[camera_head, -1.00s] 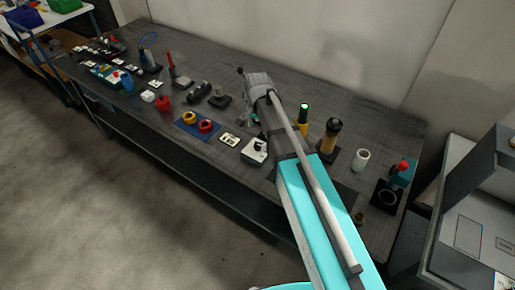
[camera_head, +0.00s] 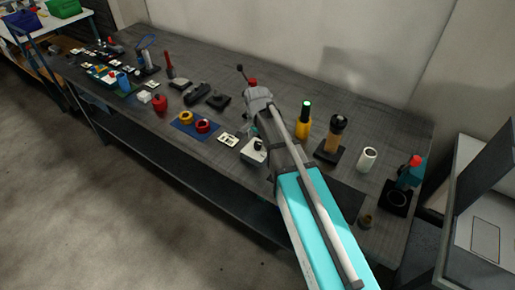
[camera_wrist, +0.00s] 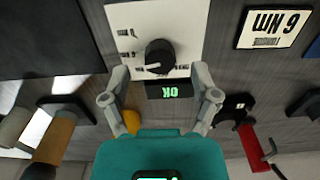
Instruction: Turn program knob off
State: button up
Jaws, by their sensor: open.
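The program knob (camera_wrist: 159,56) is a round black knob on a white panel (camera_wrist: 180,20) with small dark labels at its left in the wrist view. Its light pointer line faces left, toward the lower labels. A dark display (camera_wrist: 170,90) with green "OK" text sits beside the panel. My gripper (camera_wrist: 158,74) is open, one finger on each side of the knob in the picture, with gaps between; the height gap cannot be told. In the head view the white box (camera_head: 252,153) with the knob (camera_head: 258,145) stands left of my arm, which hides most of the gripper.
A yellow torch-like tool (camera_head: 303,122), a tan cylinder on a black base (camera_head: 333,136) and a white cup (camera_head: 367,159) stand right of my arm.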

jog(key=shift+f+b, duration=1)
jog(key=shift+f, duration=0.35)
jog(key=shift+c, duration=0.2)
grip_shut()
